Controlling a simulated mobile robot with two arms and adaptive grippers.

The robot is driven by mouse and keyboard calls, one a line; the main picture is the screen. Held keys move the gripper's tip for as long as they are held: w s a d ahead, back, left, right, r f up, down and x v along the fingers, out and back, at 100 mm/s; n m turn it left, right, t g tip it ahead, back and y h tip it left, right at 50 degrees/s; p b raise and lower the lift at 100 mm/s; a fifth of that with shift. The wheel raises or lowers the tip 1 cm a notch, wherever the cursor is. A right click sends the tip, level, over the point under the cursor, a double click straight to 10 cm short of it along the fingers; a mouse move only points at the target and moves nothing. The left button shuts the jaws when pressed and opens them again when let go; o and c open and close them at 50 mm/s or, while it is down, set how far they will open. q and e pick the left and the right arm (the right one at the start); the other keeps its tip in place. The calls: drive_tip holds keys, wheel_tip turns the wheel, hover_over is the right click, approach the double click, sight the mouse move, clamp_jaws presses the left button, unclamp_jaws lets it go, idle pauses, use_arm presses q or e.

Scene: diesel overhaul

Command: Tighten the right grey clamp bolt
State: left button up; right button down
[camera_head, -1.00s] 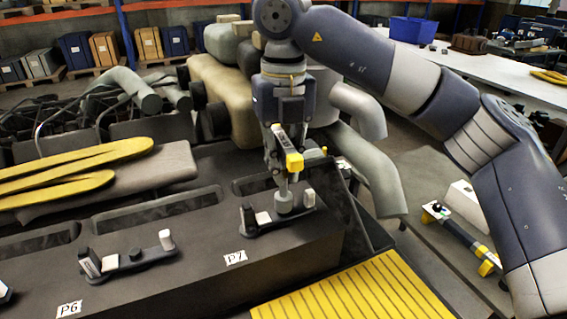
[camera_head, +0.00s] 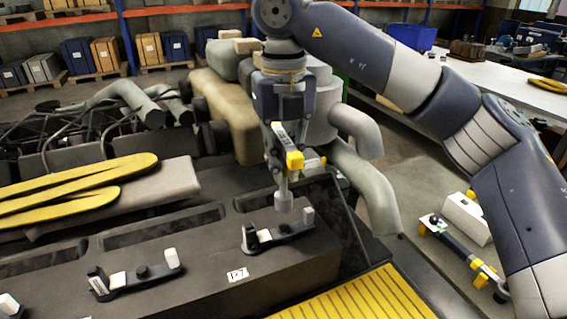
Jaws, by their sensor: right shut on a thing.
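The clamp marked P7 (camera_head: 262,239) is a dark bar with pale blocks at its ends, lying on the dark engine housing. Its right bolt (camera_head: 285,229) is a small dark head on the bar, left of the right-hand pale block. My right gripper (camera_head: 277,140) points down above this clamp. It is shut on a tool with a yellow block (camera_head: 294,161) and a grey socket (camera_head: 283,199) at its lower end. The socket hangs just above the bolt, with a small gap showing. The fingertips are partly hidden by the tool. My left gripper is not in view.
Another clamp (camera_head: 136,283) sits to the left. Yellow strips (camera_head: 80,183) lie on a grey pad. A ribbed yellow panel (camera_head: 355,300) is at front right. Grey pipes (camera_head: 370,180) rise behind the tool on the right. A second yellow-and-black tool (camera_head: 455,248) lies at far right.

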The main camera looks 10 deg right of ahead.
sight(284, 137)
wheel_tip(284, 137, up, 4)
drive_tip(key=shift+s+p, duration=0.1)
drive_tip(key=shift+p, duration=1.05)
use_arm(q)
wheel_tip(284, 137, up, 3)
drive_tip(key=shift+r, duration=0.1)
use_arm(e)
drive_tip(key=shift+f, duration=0.15)
drive_tip(key=shift+s, duration=0.1)
use_arm(q)
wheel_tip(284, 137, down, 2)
drive_tip(key=b, duration=0.2)
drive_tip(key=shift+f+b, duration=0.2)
drive_tip(key=shift+b, duration=0.1)
use_arm(e)
drive_tip(key=s+a, duration=0.1)
drive_tip(key=s, duration=0.5)
drive_tip(key=shift+s+a, duration=0.2)
drive_tip(key=shift+s, duration=0.1)
